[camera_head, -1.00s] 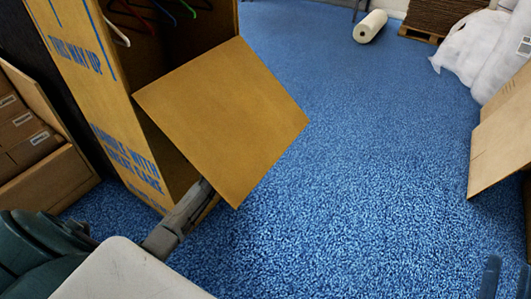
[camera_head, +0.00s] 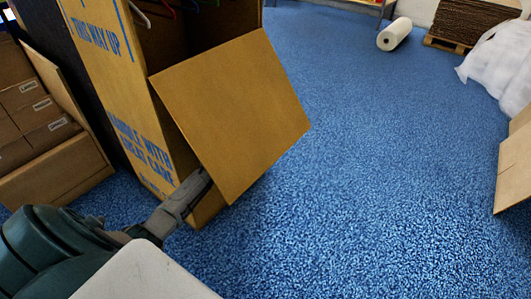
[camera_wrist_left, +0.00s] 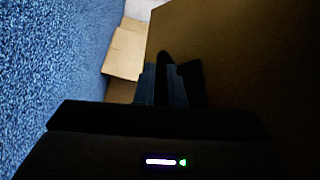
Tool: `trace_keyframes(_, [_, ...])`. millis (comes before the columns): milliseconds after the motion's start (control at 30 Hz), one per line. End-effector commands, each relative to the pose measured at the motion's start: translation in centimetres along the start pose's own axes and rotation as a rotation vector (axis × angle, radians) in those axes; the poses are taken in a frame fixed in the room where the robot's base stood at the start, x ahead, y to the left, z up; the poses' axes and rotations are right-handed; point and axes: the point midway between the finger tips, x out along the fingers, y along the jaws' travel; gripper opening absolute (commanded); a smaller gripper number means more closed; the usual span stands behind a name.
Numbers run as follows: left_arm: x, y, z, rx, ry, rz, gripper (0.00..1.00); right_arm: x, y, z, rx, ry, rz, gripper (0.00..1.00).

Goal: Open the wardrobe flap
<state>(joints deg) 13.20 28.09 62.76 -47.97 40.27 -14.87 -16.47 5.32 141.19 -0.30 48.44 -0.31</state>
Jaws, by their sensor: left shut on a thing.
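The tall brown wardrobe carton (camera_head: 112,72) with blue printing stands at the left in the head view. Its flap (camera_head: 235,115), a plain brown panel, stands out at an angle over the blue floor, with the dark inside showing above and behind it. My left gripper (camera_head: 203,184) is at the flap's lower left edge, shut on it; its fingertips are partly hidden behind the panel. In the left wrist view the fingers (camera_wrist_left: 172,82) lie against the dark brown flap (camera_wrist_left: 250,50). My right gripper is not in view.
Coloured hangers (camera_head: 165,10) show inside the wardrobe. A box holding smaller labelled cartons (camera_head: 35,115) stands at the far left. A carton panel (camera_head: 515,165) stands at the right edge, and a white roll (camera_head: 394,34) lies behind. The blue floor (camera_head: 380,170) between is clear.

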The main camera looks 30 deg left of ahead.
Motion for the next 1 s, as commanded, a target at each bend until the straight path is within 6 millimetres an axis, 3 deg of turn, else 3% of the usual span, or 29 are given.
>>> trace_keyframes(400, [-0.7,1.1,1.7,0.050,-0.001,0.023,0.00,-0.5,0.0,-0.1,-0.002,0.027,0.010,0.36])
trace_keyframes(967, [-0.8,1.2,1.9,0.057,-0.001,0.025,0.00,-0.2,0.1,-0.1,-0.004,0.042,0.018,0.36])
trace_keyframes(1000, [-0.8,1.1,1.9,0.057,-0.001,0.025,0.17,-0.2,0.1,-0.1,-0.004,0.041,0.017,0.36])
